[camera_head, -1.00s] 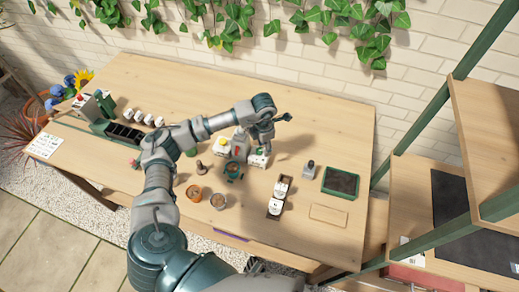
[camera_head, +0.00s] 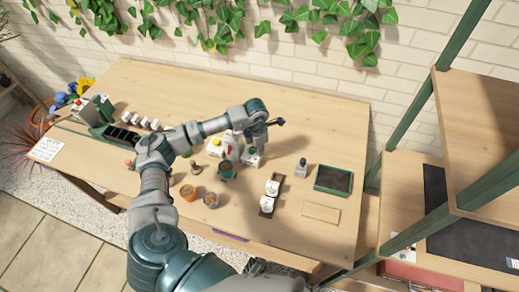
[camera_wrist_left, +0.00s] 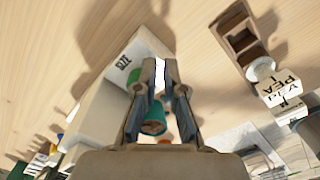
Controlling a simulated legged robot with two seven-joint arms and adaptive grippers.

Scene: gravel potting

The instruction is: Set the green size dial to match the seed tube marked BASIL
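A white dispenser box (camera_head: 228,150) stands near the middle of the table. In the left wrist view the white box lettered SIZE (camera_wrist_left: 112,82) lies left of the fingers. A green round part, likely the dial (camera_wrist_left: 136,79), shows beside the left finger, partly hidden by it. My left gripper (camera_wrist_left: 161,75) points down at the box, fingers a narrow gap apart, with only a bright white strip between the tips. In the head view my left gripper (camera_head: 254,150) is over the box's right part. A white tube marked PEA (camera_wrist_left: 284,88) is at right. No BASIL label is legible. My right gripper is out of view.
A teal holder (camera_head: 227,171) and two small pots (camera_head: 188,192) stand in front of the box. A dark rack with white-topped tubes (camera_head: 267,205) is to the right, beyond it a green-rimmed tray (camera_head: 333,180).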

